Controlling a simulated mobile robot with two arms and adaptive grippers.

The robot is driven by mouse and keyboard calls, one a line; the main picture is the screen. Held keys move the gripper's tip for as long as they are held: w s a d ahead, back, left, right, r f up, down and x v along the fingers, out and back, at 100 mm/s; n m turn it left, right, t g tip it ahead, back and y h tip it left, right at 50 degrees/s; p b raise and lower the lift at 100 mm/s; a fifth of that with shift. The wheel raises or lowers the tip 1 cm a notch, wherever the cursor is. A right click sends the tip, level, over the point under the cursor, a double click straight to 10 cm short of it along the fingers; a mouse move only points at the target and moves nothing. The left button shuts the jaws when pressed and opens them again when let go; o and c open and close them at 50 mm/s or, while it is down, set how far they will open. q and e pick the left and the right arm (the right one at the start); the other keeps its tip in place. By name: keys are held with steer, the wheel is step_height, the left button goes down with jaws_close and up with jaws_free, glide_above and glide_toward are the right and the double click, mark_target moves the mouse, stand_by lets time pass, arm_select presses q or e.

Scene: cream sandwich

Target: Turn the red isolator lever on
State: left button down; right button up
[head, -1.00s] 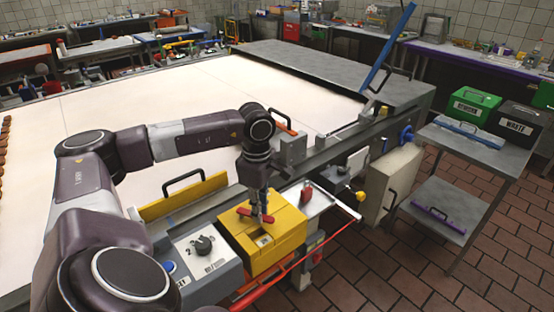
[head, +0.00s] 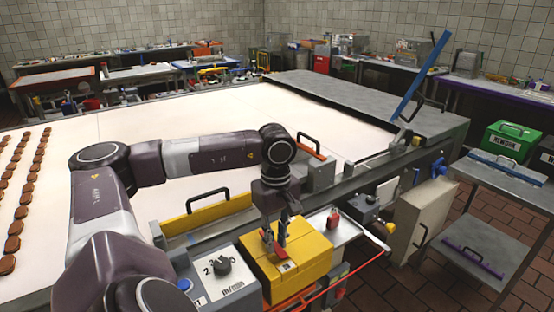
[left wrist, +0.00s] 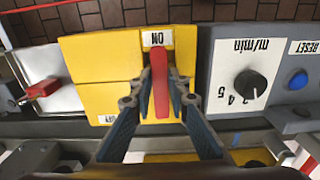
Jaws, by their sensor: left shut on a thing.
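The red isolator lever (head: 270,242) sits on top of the yellow isolator box (head: 312,254) at the front edge of the machine. In the left wrist view the red lever (left wrist: 160,83) lies lengthwise, its tip at the white ON label (left wrist: 158,38). A second white label (left wrist: 106,119) shows partly at the side of the box. My left gripper (head: 279,246) comes down from above and is shut on the lever, with one blue-grey finger (left wrist: 122,130) on each side of it. My right gripper is not in view.
A grey control box with a black speed knob (head: 221,265) and a blue button (head: 184,284) stands beside the yellow box. A small red part (head: 333,219) stands on the other side. A wide pale belt (head: 120,125) with brown biscuits (head: 13,227) lies behind.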

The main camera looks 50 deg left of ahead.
mark_target(276, 246)
arm_select(q)
steer(key=c, duration=1.8)
jaws_free()
steer(key=shift+c, duration=0.2)
step_height(276, 246, up, 12)
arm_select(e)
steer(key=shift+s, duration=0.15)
